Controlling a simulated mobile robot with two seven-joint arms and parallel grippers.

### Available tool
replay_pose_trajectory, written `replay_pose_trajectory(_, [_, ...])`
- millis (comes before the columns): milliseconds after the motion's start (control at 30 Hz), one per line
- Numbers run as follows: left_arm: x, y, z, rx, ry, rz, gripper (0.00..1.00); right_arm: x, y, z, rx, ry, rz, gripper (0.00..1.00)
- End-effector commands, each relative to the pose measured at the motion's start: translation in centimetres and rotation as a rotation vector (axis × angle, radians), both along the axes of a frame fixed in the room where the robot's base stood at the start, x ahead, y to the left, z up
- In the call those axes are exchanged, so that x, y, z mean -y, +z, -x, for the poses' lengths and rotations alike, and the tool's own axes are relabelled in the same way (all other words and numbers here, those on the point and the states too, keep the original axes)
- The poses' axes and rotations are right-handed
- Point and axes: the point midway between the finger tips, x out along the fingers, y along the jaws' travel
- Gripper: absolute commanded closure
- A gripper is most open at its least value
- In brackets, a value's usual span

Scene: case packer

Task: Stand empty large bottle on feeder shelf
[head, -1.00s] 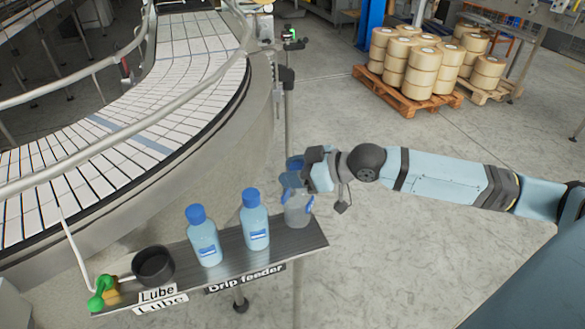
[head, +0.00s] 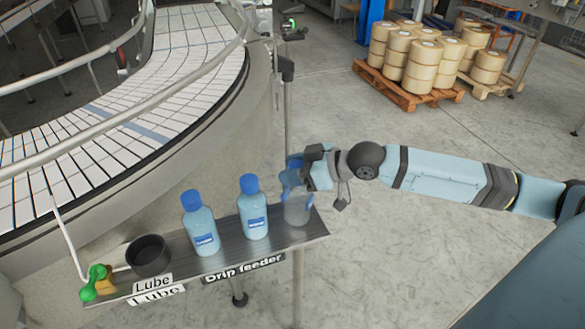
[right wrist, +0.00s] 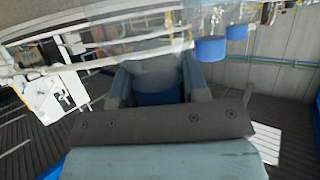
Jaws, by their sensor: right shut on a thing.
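The empty large bottle (head: 297,209) is clear and greyish, with a blue cap, and is upright over the right end of the feeder shelf (head: 316,229). I cannot tell whether its base touches the shelf. My right gripper (head: 292,183) is shut on its upper part, reaching in from the right. In the right wrist view the blue cap (right wrist: 157,98) sits between my fingers, with the clear body beyond it. Fingers partly hide the bottle's top in the head view. My left gripper is not in view.
Two filled bottles with blue caps (head: 201,224) (head: 253,208) stand on the shelf, left of the empty one. A black cup (head: 148,256) and a green-knobbed fitting (head: 93,283) are at its left end. The curved conveyor (head: 90,140) runs behind. Open floor lies right.

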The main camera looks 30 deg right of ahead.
Motion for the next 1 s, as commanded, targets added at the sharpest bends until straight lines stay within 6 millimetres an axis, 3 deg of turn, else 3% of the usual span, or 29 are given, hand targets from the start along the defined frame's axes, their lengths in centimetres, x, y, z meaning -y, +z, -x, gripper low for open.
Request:
replay_pose_trajectory(200, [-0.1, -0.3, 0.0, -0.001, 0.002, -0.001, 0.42, 0.0, -0.5, 0.0, 0.0, 0.0, 0.0, 0.98])
replay_pose_trajectory(233, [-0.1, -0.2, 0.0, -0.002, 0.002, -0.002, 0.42, 0.0, -0.4, 0.0, 0.0, 0.0, 0.0, 0.52])
replay_pose_trajectory(333, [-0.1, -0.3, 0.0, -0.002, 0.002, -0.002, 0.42, 0.0, -0.4, 0.0, 0.0, 0.0, 0.0, 0.29])
replay_pose_trajectory(733, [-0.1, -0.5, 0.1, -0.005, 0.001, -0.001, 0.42, 0.4, -0.3, 0.4, -0.001, -0.001, 0.002, 0.29])
replay_pose_trajectory(1000, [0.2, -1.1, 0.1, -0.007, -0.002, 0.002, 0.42, 2.6, 0.9, 3.0, -0.004, -0.001, 0.007, 0.29])
